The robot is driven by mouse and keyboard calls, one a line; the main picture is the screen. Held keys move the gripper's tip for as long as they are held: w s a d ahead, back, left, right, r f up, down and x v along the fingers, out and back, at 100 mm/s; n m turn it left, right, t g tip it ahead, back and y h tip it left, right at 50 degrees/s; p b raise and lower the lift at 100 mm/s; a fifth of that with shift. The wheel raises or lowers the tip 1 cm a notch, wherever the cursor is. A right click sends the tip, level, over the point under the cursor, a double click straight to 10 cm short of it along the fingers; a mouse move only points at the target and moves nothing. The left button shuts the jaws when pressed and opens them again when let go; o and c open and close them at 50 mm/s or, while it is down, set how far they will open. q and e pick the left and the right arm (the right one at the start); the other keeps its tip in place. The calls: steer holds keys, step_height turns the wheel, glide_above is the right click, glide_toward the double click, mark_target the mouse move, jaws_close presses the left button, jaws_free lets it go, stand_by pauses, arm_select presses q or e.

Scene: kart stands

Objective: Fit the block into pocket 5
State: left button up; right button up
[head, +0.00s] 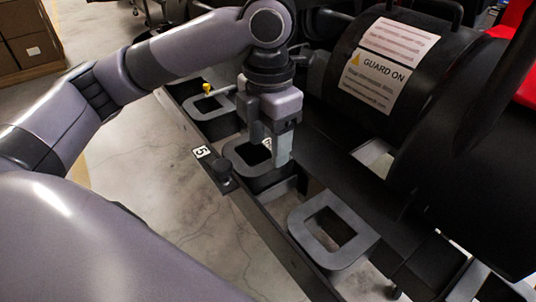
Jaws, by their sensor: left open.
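The label "5" (201,152) sits on a dark bracket with a black knob (222,169) beside a grey D-shaped pocket (240,163). My left gripper (270,148) comes down over this pocket, pointing downward. Its jaws are open, one dark finger at the left and a paler grey piece at the right reaching to the pocket opening. A small black-and-white patterned patch (267,143) shows between them. I cannot tell whether it belongs to the block. The block cannot be clearly made out, and the gripper hides part of the pocket. My right gripper is not in view.
Another empty D-shaped pocket (332,228) is nearer me, and one with a yellow-tipped pin (206,88) is farther off. A black cylindrical guard (400,65) labelled "GUARD ON" stands close at the right. Open concrete floor lies at the left.

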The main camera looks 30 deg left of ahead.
arm_select(q)
step_height(320, 180, up, 5)
steer(key=shift+r+p, duration=0.2)
steer(key=shift+p, duration=0.4)
